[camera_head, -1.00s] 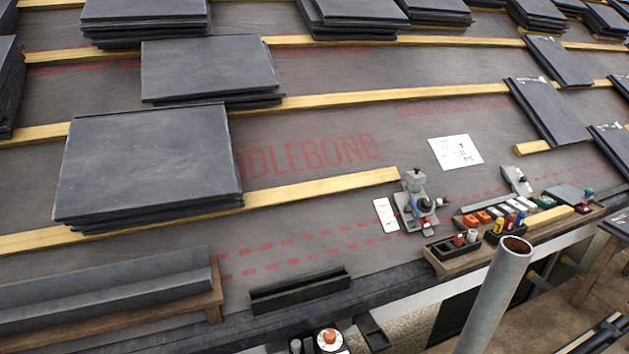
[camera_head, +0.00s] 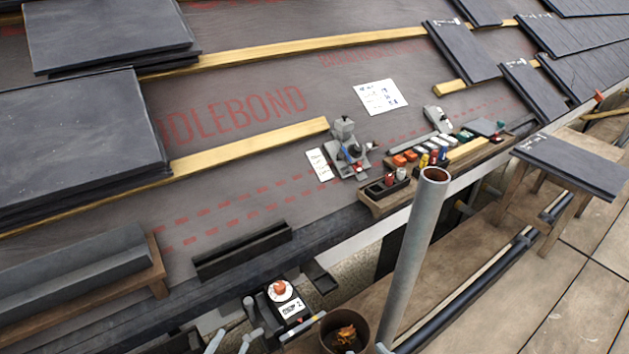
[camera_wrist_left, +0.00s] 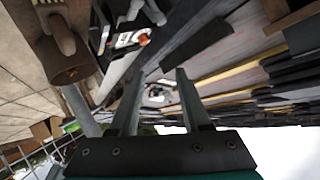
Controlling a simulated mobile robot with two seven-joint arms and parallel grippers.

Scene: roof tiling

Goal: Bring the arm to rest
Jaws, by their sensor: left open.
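My left gripper (camera_head: 232,342) shows only in part, low at the bottom edge of the head view, as pale grey finger pieces. In the left wrist view its two grey fingers (camera_wrist_left: 160,88) stand apart with nothing between them. It is open and empty. The left arm itself is mostly out of the head view. My right gripper is in neither view.
A black device with an orange knob (camera_head: 280,291) and a bucket (camera_head: 346,330) are close to the gripper. A scaffold pole (camera_head: 412,250) rises right of them. Slate stacks (camera_head: 80,130) lie on the roof. A tool tray (camera_head: 375,200) sits at the eave. Planks (camera_head: 570,310) are clear.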

